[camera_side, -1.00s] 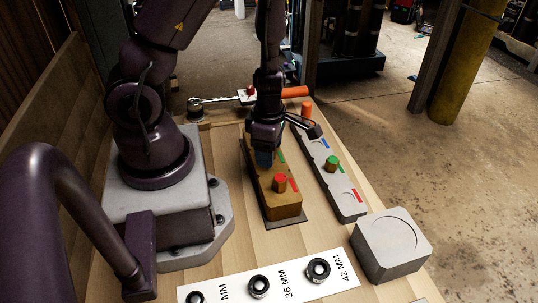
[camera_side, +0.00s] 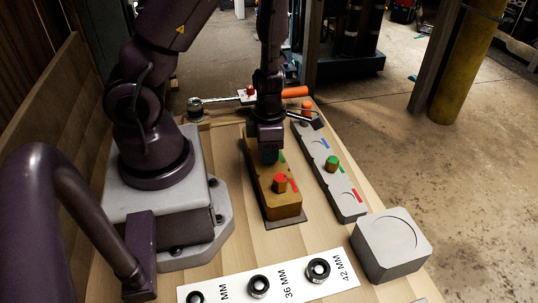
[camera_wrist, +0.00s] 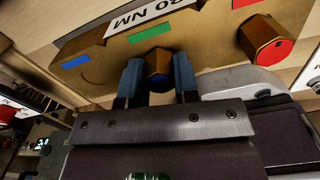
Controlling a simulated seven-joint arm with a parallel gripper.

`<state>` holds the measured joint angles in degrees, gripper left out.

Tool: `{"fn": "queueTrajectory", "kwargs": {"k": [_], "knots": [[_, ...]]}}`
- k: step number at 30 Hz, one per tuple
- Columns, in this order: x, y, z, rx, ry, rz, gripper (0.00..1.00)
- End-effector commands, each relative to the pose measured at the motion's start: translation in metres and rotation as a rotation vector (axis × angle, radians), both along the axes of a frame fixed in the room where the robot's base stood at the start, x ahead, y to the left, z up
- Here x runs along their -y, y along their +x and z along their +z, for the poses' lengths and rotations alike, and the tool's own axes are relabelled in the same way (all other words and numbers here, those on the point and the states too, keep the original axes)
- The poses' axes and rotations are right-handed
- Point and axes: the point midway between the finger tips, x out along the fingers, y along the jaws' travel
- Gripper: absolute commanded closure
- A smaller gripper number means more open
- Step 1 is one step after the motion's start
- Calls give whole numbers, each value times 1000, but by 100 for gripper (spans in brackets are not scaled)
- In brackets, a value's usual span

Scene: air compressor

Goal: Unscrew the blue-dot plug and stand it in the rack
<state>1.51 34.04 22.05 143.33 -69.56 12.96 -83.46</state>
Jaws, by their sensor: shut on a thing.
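My gripper (camera_wrist: 158,84) is shut on the blue-dot plug (camera_wrist: 157,64), a brass hexagonal plug with blue at its near end, between its two blue-grey fingers. In the side view my gripper (camera_side: 268,155) is over the brown block (camera_side: 286,208); the held plug is hardly visible there. In the wrist view the plug lies in front of the block's green mark (camera_wrist: 151,33). A curved outline shows beside the block's blue mark (camera_wrist: 76,62). I cannot tell how far the plug is clear of the block. The grey rack (camera_side: 345,208) stands to the right.
A red-topped plug (camera_side: 280,182) sits in the block. A green-topped plug (camera_side: 332,163) stands in the rack, between its blue mark (camera_side: 325,143) and red mark (camera_side: 357,195). A grey square block (camera_side: 390,250) and a sized ring board (camera_side: 235,291) lie nearer. An orange-handled wrench (camera_side: 295,92) lies behind.

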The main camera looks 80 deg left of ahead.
Motion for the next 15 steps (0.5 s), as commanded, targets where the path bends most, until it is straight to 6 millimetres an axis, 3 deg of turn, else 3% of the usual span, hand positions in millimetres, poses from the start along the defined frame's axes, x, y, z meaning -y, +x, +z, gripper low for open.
{"fn": "queueTrajectory", "kwargs": {"k": [12,15], "knots": [[0,0,0,-2,3,937,100],[0,0,1,-1,1,939,100]]}}
